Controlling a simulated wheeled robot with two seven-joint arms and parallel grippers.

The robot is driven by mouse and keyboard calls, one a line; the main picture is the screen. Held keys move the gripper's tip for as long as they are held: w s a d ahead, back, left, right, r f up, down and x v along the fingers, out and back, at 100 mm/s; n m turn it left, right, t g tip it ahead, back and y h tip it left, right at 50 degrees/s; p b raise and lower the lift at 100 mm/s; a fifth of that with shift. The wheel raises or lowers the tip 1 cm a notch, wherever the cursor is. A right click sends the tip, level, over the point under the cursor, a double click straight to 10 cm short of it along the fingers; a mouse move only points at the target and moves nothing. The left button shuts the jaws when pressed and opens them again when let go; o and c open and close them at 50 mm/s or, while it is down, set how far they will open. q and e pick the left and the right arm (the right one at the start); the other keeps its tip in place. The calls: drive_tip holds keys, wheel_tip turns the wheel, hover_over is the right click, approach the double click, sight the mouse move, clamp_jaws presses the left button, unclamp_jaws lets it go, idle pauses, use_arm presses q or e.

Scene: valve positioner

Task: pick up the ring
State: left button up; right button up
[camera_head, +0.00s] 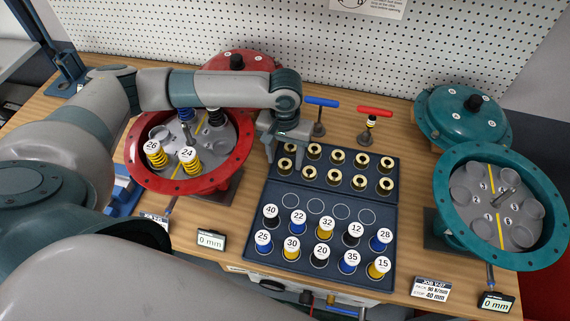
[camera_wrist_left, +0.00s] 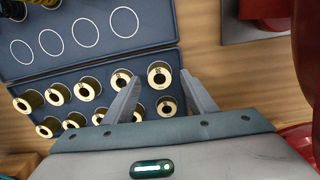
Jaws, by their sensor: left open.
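Brass rings with dark centres stand in two rows in the upper part of the dark blue tray (camera_head: 330,193). My left gripper (camera_head: 284,150) is open and points down over the left end of these rows. In the left wrist view my left gripper (camera_wrist_left: 160,76) has its two fingers apart, with a ring (camera_wrist_left: 160,74) showing between the tips. A second ring (camera_wrist_left: 166,106) shows between the fingers, closer to the palm. Neither is clearly gripped. In the head view the end ring (camera_head: 284,164) is close to the fingers. My right gripper is not in view.
Numbered springs (camera_head: 325,228) fill the tray's lower part, below empty white circles. An open red housing (camera_head: 172,185) with springs stands left, a teal housing (camera_head: 540,190) right. Blue (camera_head: 321,103) and red (camera_head: 374,112) handled tools stand behind the tray.

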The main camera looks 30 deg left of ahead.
use_arm(q)
drive_tip(key=shift+f, duration=0.6)
drive_tip(key=c, duration=1.2)
